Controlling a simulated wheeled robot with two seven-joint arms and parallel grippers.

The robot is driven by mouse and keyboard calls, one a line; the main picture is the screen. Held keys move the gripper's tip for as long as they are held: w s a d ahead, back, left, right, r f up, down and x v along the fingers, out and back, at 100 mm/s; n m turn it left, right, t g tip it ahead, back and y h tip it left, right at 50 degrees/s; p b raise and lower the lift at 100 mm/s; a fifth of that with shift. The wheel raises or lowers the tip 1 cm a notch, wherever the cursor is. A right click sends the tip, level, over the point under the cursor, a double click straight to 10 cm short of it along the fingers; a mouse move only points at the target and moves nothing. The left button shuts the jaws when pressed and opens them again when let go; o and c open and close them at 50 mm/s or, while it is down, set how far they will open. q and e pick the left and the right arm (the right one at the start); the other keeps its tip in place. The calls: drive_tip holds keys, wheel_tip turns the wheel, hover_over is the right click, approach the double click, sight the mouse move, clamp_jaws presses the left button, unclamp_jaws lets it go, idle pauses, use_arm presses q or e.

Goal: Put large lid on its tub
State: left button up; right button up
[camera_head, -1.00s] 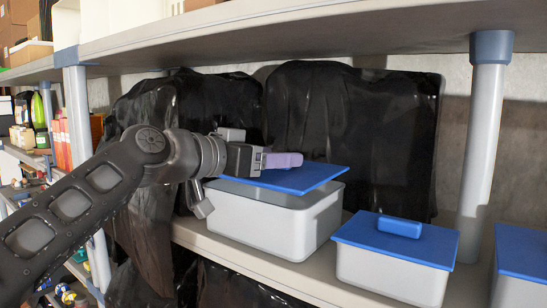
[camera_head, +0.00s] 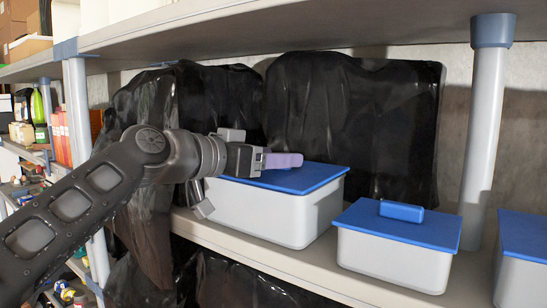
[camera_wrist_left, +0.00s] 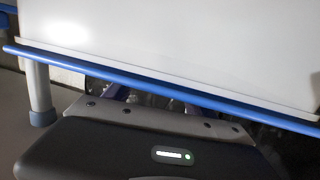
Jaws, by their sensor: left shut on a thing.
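The large blue lid (camera_head: 312,178) lies level over the large pale grey tub (camera_head: 285,217) on the shelf, with no gap visible along the front edge. My left gripper (camera_head: 284,160) is above the lid, shut on its handle, which the fingers hide. My right gripper is not in view.
A smaller tub (camera_head: 390,262) with its own blue lid (camera_head: 400,228) stands to the right, and another lidded tub (camera_head: 522,275) is at the right edge. Black plastic sheeting (camera_head: 350,120) hangs behind. The upper shelf (camera_head: 300,25) limits height, and a post (camera_head: 482,130) stands at right.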

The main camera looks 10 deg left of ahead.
use_arm(q)
drive_tip(key=shift+f+b, duration=0.2)
drive_tip(key=shift+b, duration=0.1)
idle(0.4)
drive_tip(key=o, duration=1.5)
drive_tip(key=b+v, duration=0.2)
drive_tip(key=v, duration=0.5)
drive_tip(key=shift+s+a+r, duration=0.1)
drive_tip(key=shift+s+a, duration=0.1)
drive_tip(key=shift+s, duration=0.2)
